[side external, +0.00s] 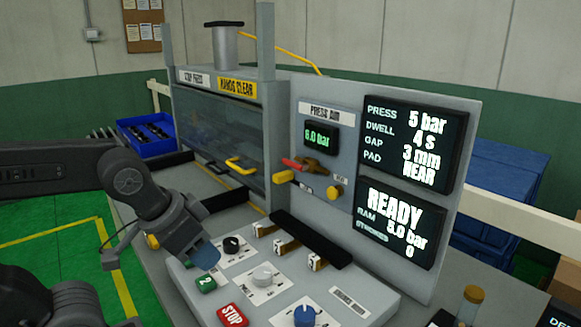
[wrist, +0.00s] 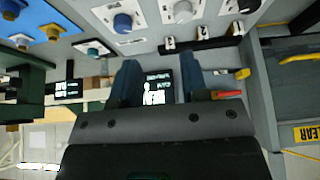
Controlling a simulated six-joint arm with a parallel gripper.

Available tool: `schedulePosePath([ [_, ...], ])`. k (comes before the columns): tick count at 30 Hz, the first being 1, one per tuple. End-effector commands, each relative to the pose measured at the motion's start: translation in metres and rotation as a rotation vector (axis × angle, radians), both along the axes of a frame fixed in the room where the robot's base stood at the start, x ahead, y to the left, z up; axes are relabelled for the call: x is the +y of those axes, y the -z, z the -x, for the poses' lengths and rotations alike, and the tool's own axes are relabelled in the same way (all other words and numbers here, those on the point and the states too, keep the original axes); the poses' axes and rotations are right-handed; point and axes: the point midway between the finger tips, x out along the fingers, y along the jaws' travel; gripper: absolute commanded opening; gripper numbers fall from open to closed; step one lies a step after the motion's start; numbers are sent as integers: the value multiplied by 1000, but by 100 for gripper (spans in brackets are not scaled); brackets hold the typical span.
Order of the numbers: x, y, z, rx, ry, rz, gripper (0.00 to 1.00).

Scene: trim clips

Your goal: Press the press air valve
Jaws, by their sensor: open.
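The press air valve (side external: 316,167) sits on the grey upright panel in the side view, under the PRESS AIR label. Its red lever (side external: 293,163) points left, roughly level, from a brass body. The red lever (wrist: 228,94) also shows in the wrist view, just right of my fingers and partly hidden. A small green display (side external: 321,137) above the valve seems to read 6.0 bar. My gripper (side external: 205,252) is low over the left edge of the control console, well apart from the valve. In the wrist view its two blue fingers (wrist: 160,75) are apart with nothing between them.
The console carries a STOP button (side external: 232,316), a green button (side external: 206,283), knobs and several toggle switches. The press guard (side external: 215,130) with yellow handles stands left of the valve. A screen (side external: 402,218) reads READY. A yellow knob (side external: 334,192) sits below the valve.

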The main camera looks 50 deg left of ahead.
Motion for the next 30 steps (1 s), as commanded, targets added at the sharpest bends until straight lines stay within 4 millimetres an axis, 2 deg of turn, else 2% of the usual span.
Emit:
schedulePosePath([
  [1, 0, 0, 0, 0, -4, 3, 36],
  [4, 0, -3, -5, -2, -55, 43, 26],
  [7, 0, -8, -18, -8, -191, 152, 17],
  [12, 8, -27, -57, -20, -608, 487, 0],
  [14, 14, -35, -74, -23, -780, 625, 0],
  [20, 55, -59, -128, -30, -1350, 1096, 0],
  [24, 98, -72, -161, -30, -1730, 1438, 0],
  [30, 158, -84, -188, -19, -2131, 1858, 0],
])
